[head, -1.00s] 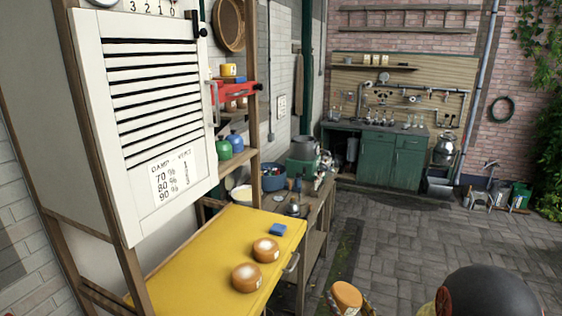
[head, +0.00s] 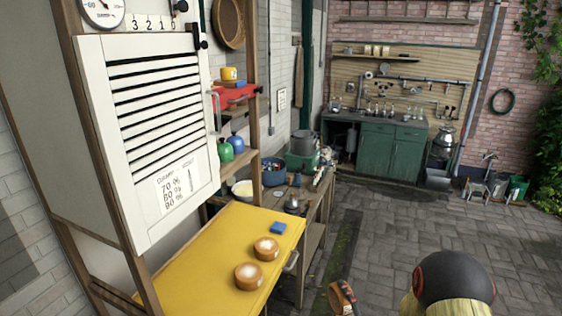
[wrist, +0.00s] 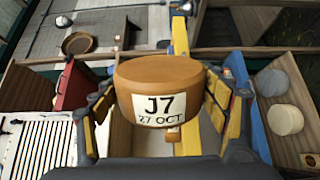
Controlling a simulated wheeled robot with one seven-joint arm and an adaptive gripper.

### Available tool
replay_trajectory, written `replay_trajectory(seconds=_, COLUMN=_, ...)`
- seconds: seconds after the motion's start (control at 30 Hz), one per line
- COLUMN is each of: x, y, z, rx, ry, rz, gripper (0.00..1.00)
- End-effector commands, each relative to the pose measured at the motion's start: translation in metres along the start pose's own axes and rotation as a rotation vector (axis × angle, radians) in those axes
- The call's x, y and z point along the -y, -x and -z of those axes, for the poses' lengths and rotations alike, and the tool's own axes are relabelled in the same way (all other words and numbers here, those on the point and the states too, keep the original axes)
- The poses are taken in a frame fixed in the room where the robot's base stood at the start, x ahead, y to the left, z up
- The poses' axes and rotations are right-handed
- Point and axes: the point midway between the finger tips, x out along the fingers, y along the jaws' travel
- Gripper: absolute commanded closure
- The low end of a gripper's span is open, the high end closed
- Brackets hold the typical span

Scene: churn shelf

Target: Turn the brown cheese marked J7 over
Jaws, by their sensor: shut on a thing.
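The brown cheese marked J7 (wrist: 155,75) fills the middle of the wrist view, its label reading "J7" and "27 OCT" upright in that picture. My gripper (wrist: 160,104) is shut on it, one finger on each side. In the head view the held cheese (head: 342,296) shows low in the picture, off the yellow board's right edge, tilted with its side turned up. Part of it is cut off or hidden there, and the fingers are hard to make out.
A cluttered wooden bench (head: 316,208) stands behind. Paved floor lies right.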

Motion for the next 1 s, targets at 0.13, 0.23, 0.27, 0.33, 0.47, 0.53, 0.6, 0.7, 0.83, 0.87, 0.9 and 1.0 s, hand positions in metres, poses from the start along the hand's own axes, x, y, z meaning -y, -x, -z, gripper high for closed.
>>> replay_trajectory(seconds=0.13, x=-0.0020, y=0.0001, z=0.0001, rx=0.000, ry=-0.105, rz=0.000, gripper=0.58)
replay_trajectory(seconds=0.23, x=-0.0028, y=0.0001, z=0.0001, rx=0.000, ry=-0.237, rz=0.001, gripper=0.58)
replay_trajectory(seconds=0.27, x=-0.0029, y=-0.0001, z=0.0000, rx=0.000, ry=-0.276, rz=0.000, gripper=0.58)
replay_trajectory(seconds=0.33, x=-0.0033, y=-0.0002, z=-0.0001, rx=0.000, ry=-0.369, rz=0.000, gripper=0.58)
replay_trajectory(seconds=0.47, x=-0.0031, y=0.0000, z=0.0000, rx=0.001, ry=-0.540, rz=0.000, gripper=0.58)
replay_trajectory(seconds=0.53, x=-0.0027, y=0.0000, z=0.0001, rx=0.001, ry=-0.633, rz=0.001, gripper=0.58)
replay_trajectory(seconds=0.6, x=-0.0028, y=-0.0001, z=0.0000, rx=0.001, ry=-0.725, rz=0.000, gripper=0.58)
replay_trajectory(seconds=0.7, x=-0.0031, y=-0.0002, z=0.0000, rx=0.001, ry=-0.856, rz=-0.001, gripper=0.58)
replay_trajectory(seconds=0.83, x=-0.0025, y=0.0001, z=0.0001, rx=0.002, ry=-1.026, rz=0.001, gripper=0.58)
replay_trajectory(seconds=0.87, x=-0.0024, y=0.0001, z=0.0002, rx=0.002, ry=-1.064, rz=0.001, gripper=0.58)
replay_trajectory(seconds=0.9, x=-0.0022, y=0.0002, z=0.0002, rx=0.002, ry=-1.118, rz=0.001, gripper=0.58)
replay_trajectory(seconds=1.0, x=-0.0027, y=-0.0001, z=0.0000, rx=0.001, ry=-1.247, rz=-0.001, gripper=0.58)
